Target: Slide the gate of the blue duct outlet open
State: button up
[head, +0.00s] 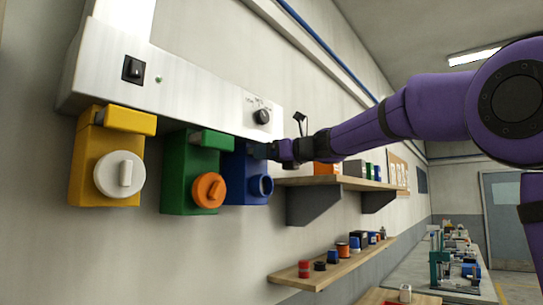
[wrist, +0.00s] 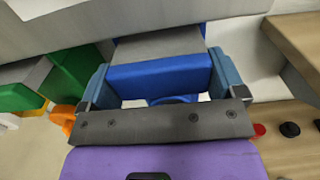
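The blue duct outlet (head: 242,186) hangs under the metal wall panel, rightmost of three, with a round opening at its front. Its gate shows in the wrist view as a grey plate (wrist: 158,46) with a blue front bar (wrist: 160,76). My gripper (head: 272,150) is at the top front of this outlet and hides most of the gate in the head view. In the wrist view, the two fingers of my gripper (wrist: 163,80) are at the two ends of the blue bar, with no clear gap at either end. The gripper appears shut on the bar.
The green outlet (head: 177,175) with an orange knob and the yellow outlet (head: 85,165) with a white knob hang to the left. The metal panel (head: 185,80) is close above. Wooden shelves (head: 335,182) with small objects are to the right.

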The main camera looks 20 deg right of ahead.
jog(key=v, duration=0.6)
jog(key=shift+s+d, duration=0.1)
jog(key=o, duration=0.9)
jog(key=shift+o, duration=0.5)
jog(key=shift+s+d, duration=0.1)
jog(key=v, duration=1.1)
